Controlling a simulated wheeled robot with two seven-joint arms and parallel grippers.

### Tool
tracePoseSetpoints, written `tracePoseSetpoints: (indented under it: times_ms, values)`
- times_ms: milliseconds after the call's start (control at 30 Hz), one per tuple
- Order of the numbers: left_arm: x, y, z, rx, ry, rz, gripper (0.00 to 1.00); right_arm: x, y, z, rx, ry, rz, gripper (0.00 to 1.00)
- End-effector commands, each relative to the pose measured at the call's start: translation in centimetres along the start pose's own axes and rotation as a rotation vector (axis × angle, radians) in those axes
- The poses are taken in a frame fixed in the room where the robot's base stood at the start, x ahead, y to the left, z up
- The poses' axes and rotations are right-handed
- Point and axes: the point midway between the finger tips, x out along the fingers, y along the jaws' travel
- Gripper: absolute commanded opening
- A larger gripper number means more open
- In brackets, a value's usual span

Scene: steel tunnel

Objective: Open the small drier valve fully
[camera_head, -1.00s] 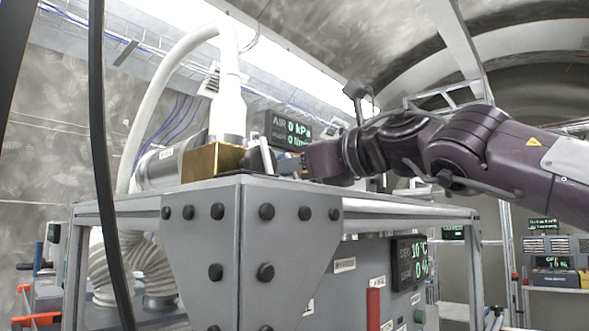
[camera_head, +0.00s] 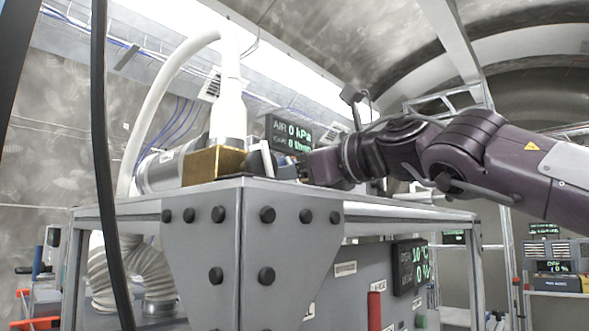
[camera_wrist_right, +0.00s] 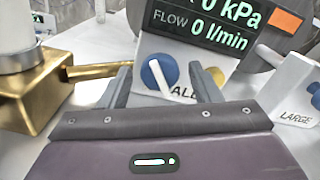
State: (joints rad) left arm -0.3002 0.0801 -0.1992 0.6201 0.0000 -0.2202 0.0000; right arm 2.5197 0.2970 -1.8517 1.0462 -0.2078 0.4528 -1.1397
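The small drier valve is a round blue knob (camera_wrist_right: 160,72) with a white lever handle, on a white block in the right wrist view. Its label is partly hidden, with "ALL" legible. The handle slants from upper left to lower right. My right gripper (camera_wrist_right: 160,76) is open, with one grey finger on each side of the knob and visible gaps to both. I cannot tell whether the fingertips reach as deep as the handle. In the head view my right gripper (camera_head: 278,160) is over the frame top beside the brass block, and the knob is mostly hidden. My left gripper is not in view.
A display (camera_wrist_right: 215,25) above the knob reads 0 kPa and 0 l/min. A second blue knob (camera_wrist_right: 316,92), labelled LARGE, is at right. A brass block with a pipe (camera_wrist_right: 50,88) stands close at left. A black cable (camera_head: 101,180) hangs in the head view's left foreground.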

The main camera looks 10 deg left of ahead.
Motion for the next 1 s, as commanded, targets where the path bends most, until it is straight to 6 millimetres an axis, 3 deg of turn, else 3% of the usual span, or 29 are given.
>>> tracePoseSetpoints:
  times_ms: [267,700,1000]
  values:
    - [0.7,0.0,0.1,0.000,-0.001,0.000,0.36,-0.9,0.0,-0.2,0.001,-0.002,-0.003,0.57]
    - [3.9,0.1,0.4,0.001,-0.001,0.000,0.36,-7.3,0.0,-0.2,0.000,-0.001,-0.001,0.57]
    - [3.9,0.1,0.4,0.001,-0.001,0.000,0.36,-7.8,0.0,0.0,0.000,0.000,0.001,0.57]
